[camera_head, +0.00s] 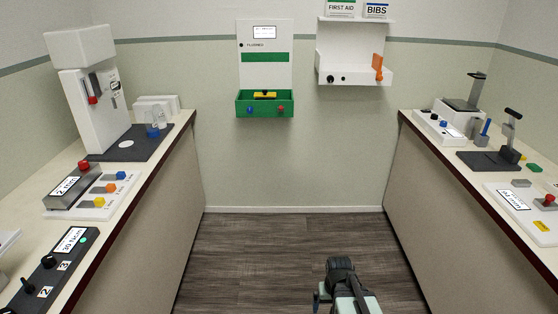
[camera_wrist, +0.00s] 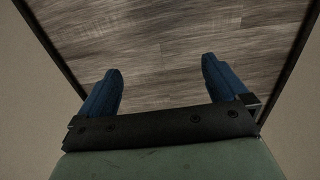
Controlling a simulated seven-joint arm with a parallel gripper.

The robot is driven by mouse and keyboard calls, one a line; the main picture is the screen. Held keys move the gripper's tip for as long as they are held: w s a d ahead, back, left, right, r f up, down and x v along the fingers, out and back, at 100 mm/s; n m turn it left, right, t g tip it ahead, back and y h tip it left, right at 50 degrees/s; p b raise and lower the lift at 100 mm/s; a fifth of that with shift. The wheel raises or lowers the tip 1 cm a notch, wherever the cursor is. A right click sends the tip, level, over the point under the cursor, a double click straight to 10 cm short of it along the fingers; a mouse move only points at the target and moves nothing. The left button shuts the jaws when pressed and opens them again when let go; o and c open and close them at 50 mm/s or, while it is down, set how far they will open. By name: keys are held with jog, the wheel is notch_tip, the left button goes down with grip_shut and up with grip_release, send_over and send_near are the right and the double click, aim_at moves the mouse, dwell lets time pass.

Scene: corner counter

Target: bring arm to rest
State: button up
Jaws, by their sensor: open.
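My gripper (camera_wrist: 162,80) shows in the wrist view with its two blue fingers spread apart and nothing between them. It points down at the bare wood floor. In the head view my arm shows at the bottom, right of the middle, over the floor between the two counters. The fingertips are hidden in the head view. The gripper touches nothing that I can see.
The left counter (camera_head: 128,190) holds a white dispenser (camera_head: 90,112) and several button boxes. The right counter (camera_head: 425,143) holds several small devices. A green wall box (camera_head: 265,110) and a white shelf (camera_head: 352,75) hang on the back wall. The floor (camera_head: 265,255) between is clear.

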jog(key=s+f+g, duration=0.3)
jog(key=s+f, duration=0.7)
jog(key=s, duration=0.4)
jog(key=s+f+g, duration=0.3)
jog(key=s+f, duration=0.6)
jog(key=s, duration=0.5)
jog(key=shift+s+f+g, duration=0.3)
jog(key=shift+f, duration=0.05)
jog(key=shift+a, duration=0.1)
